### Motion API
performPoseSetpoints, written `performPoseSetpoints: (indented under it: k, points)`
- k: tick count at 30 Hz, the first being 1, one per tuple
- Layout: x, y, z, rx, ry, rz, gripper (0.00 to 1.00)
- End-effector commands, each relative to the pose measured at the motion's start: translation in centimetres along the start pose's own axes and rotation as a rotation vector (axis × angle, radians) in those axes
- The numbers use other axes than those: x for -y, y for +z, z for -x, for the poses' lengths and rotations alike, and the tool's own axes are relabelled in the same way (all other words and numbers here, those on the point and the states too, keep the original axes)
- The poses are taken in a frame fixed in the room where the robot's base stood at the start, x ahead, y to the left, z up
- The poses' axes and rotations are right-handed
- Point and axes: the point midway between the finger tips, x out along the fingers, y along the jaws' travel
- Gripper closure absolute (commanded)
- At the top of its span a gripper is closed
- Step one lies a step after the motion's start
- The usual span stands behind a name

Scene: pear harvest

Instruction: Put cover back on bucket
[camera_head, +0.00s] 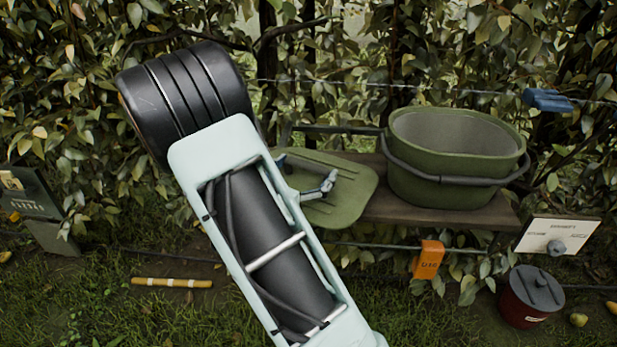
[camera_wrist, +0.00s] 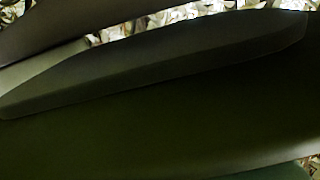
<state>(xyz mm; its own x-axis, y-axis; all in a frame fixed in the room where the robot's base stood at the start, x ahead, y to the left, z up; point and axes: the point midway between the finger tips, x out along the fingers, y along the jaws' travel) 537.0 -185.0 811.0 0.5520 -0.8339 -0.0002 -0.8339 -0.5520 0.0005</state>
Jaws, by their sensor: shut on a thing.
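The green bucket (camera_head: 455,165) stands upright and open on the wooden shelf, its dark handle hanging across its front. The flat green cover (camera_head: 340,208) is left of the bucket, apart from it, at about shelf height; I cannot tell whether it rests on the shelf. My gripper (camera_head: 328,186) is at the top of the cover and shut on it, with its fingers partly hidden by my arm. In the wrist view the dark green cover (camera_wrist: 160,125) fills most of the picture, too close and dark to show the grip.
The wooden shelf (camera_head: 400,209) runs in front of a leafy hedge with wires. An orange tag (camera_head: 428,260) hangs below it. A white sign (camera_head: 557,236) and a red lidded pot (camera_head: 530,298) are at the right. A yellowish stick (camera_head: 172,283) lies on the grass.

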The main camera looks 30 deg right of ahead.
Motion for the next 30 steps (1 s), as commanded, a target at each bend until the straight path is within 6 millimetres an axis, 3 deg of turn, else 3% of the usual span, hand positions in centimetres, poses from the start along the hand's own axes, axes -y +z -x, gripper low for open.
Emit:
performPoseSetpoints:
  k: [1, 3, 15, 16, 17, 30]
  points:
    - [-0.01, 1.31, -0.01, 0.0, 0.0, 0.004, 0.36]
    - [-0.31, 1.75, -0.15, -0.001, 0.001, 0.001, 0.36]
    - [-0.36, 2.1, -0.16, -0.001, 0.0, 0.0, 0.36]
    - [-0.37, 1.99, -0.15, 0.0, 0.0, 0.0, 0.03]
    - [-0.37, 1.96, -0.15, 0.0, 0.0, 0.0, 0.0]
    - [-0.28, 1.52, 0.31, 0.002, -0.002, 0.001, 0.0]
